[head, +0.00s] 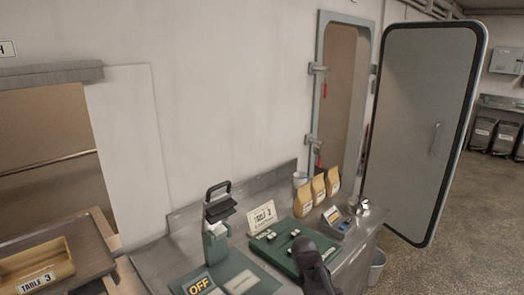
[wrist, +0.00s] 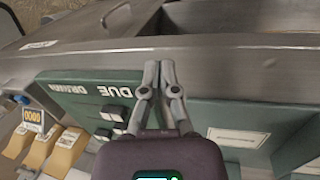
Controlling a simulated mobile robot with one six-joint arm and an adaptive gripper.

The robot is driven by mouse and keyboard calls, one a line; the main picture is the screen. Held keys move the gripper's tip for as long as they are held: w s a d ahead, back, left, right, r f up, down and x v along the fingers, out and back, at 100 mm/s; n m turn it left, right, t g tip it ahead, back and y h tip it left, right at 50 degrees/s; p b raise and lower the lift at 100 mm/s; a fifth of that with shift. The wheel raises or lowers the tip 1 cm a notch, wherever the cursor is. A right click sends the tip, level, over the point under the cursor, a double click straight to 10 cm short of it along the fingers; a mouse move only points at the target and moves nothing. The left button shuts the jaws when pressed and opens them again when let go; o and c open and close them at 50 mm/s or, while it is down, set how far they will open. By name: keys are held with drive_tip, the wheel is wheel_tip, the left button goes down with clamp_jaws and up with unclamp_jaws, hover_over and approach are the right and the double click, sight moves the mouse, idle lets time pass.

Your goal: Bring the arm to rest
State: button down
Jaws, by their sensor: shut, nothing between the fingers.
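My gripper (wrist: 159,70) is shut and empty in the wrist view. Its two fingertips meet near the edge of the metal counter, in front of the green board. In the head view the dark end of my arm (head: 311,262) reaches up from the bottom edge, over the front of the green board, and hides part of it. The fingertips cannot be made out there. I cannot tell whether the fingers touch the counter or only pass above it.
The green board (head: 275,251) marked "DUE" and "DRAWN" (wrist: 75,91) carries several small blocks. A grey door (head: 415,130) stands open.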

drive_tip(key=s+d+m+g+y, duration=0.1)
drive_tip(key=s+m+y, duration=0.1)
drive_tip(key=s+m, duration=0.5)
drive_tip(key=shift+s+d+f+m, duration=0.25)
drive_tip(key=shift+s+m, duration=0.05)
drive_tip(key=shift+s, duration=0.35)
idle(0.6)
